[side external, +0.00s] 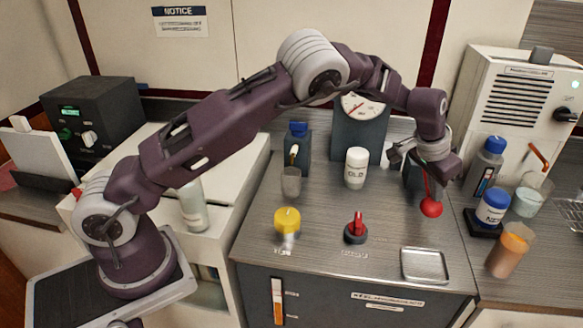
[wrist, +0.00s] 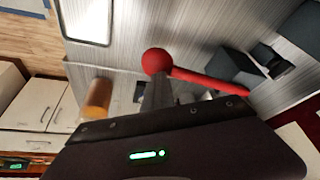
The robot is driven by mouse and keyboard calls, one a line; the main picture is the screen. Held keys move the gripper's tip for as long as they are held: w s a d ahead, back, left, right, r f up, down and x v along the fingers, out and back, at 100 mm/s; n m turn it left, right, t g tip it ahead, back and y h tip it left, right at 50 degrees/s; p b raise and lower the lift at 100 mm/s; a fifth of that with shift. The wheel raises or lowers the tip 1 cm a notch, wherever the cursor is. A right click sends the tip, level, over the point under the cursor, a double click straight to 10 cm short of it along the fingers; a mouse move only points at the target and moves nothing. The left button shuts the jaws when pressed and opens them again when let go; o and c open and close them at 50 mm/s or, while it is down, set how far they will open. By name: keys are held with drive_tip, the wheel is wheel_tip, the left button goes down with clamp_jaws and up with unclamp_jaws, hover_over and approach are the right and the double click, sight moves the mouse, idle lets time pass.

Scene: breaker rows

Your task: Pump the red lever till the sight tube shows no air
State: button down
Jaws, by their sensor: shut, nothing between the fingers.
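The red lever has a ball end (side external: 431,208) that hangs low over the right part of the steel worktop. In the wrist view its ball (wrist: 156,62) shows just beyond my fingertips, with the red rod (wrist: 215,80) running right to a dark mount. My gripper (side external: 428,182) is shut with nothing between its fingers, close to the lever; it also shows in the wrist view (wrist: 158,88). I cannot tell whether it touches the ball. A narrow upright window (side external: 278,300) on the cabinet front is pale above and orange below; it may be the sight tube.
A small red-handled switch (side external: 355,230), a yellow-topped valve (side external: 287,222) and a metal tray (side external: 425,265) are on the worktop. A white jar (side external: 356,168) stands behind. Bottles, including a blue-capped one (side external: 492,207), and an orange container (side external: 508,252) stand at right.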

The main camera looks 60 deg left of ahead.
drive_tip(key=shift+a, duration=0.1)
wheel_tip(320, 180, up, 8)
idle(0.5)
idle(1.3)
drive_tip(key=shift+f, duration=4)
wheel_tip(320, 180, up, 8)
